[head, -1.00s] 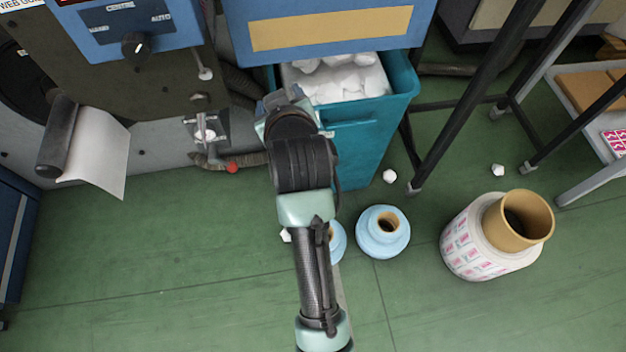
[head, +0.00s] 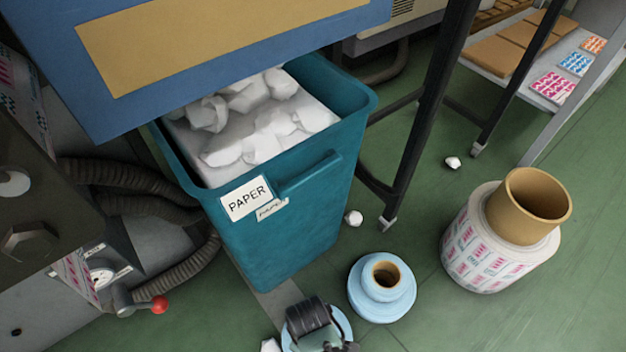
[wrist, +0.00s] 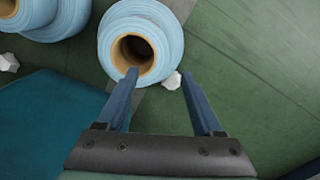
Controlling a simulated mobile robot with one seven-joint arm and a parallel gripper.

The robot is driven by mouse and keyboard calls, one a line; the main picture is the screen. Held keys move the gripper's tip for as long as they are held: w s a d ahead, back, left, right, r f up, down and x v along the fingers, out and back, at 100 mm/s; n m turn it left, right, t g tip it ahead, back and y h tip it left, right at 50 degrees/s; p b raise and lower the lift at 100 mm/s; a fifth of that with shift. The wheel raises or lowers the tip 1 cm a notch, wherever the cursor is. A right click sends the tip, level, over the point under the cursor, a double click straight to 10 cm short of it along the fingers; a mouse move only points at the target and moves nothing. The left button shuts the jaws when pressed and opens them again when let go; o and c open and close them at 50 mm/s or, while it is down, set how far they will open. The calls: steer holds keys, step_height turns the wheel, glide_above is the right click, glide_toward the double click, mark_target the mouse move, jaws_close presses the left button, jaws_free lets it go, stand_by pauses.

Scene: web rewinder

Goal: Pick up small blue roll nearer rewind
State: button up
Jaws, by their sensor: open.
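Two small light-blue rolls with brown cores stand on the floor by the teal bin. The left one (head: 344,322), on the side of the machine, is mostly hidden behind my arm in the head view. In the wrist view this roll (wrist: 163,28) is at top centre, its open core facing the camera. The other blue roll (head: 382,298) stands to its right in the head view and shows at the wrist view's top left (wrist: 62,22). My gripper (wrist: 159,74) is open and empty. Its left finger overlaps the core's lower rim in the picture; contact cannot be told.
The teal paper bin (head: 290,235) stands close behind the rolls. A larger printed roll (head: 475,255) stands at right. White paper scraps (head: 354,218) lie on the floor, one beside the left roll (wrist: 172,81). Dark frame legs (head: 410,150) rise behind.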

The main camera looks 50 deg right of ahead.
step_height(320, 180, down, 7)
steer(key=b, duration=0.4)
steer(key=shift+r, duration=0.2)
steer(key=f+b, duration=0.1)
steer(key=b, duration=0.1)
steer(key=f+b, duration=0.1)
steer(key=f, duration=0.1)
steer(key=f+b, duration=0.2)
steer(key=shift+w+a+f+b, duration=0.1)
steer(key=shift+w+a+b, duration=0.1)
steer(key=shift+a+b, duration=0.1)
jaws_close()
stand_by(0.7)
